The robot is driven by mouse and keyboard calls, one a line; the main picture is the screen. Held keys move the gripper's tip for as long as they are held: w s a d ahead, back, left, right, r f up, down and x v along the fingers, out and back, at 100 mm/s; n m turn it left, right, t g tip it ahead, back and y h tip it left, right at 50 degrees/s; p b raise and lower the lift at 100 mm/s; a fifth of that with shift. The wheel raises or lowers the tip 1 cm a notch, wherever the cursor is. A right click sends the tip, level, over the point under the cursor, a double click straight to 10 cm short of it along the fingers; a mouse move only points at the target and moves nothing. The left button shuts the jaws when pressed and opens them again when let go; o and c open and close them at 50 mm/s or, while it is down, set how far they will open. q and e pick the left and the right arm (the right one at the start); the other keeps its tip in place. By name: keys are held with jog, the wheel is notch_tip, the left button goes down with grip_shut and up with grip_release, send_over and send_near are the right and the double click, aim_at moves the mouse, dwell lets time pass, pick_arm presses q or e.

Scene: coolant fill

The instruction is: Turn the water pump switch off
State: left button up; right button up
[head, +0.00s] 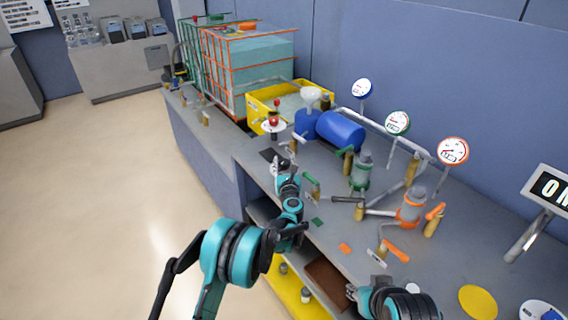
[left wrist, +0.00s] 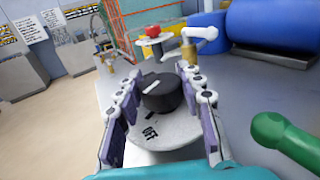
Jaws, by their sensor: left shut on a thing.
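The water pump switch is a round black knob (left wrist: 161,92) on a pale grey disc (left wrist: 170,134) with the word OFF printed on its near side. A short white mark on top of the knob runs roughly left to right, tilted, and does not line up with the OFF label. My left gripper (left wrist: 160,94) has its purple-padded fingers on both sides of the knob and is shut on it. In the head view my left gripper (head: 275,162) is at the bench's front edge and hides most of the switch. My right gripper (head: 354,291) shows only partly at the bottom, its fingers unclear.
A red-topped valve (head: 272,124) stands just behind the switch. A blue tank (head: 340,131) and a yellow tray (head: 262,114) lie beyond. A green lever handle (left wrist: 285,139) is close to the right. Pipes, orange-handled valves and gauges (head: 453,151) fill the bench's right side.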

aim_at(284, 161)
pick_arm(q)
jog(key=shift+n+g+y, duration=0.3)
jog(key=shift+n+y, duration=0.7)
jog(key=shift+y, duration=0.5)
jog(key=o, duration=1.2)
jog(key=shift+w, duration=0.1)
notch_tip(284, 161, up, 10)
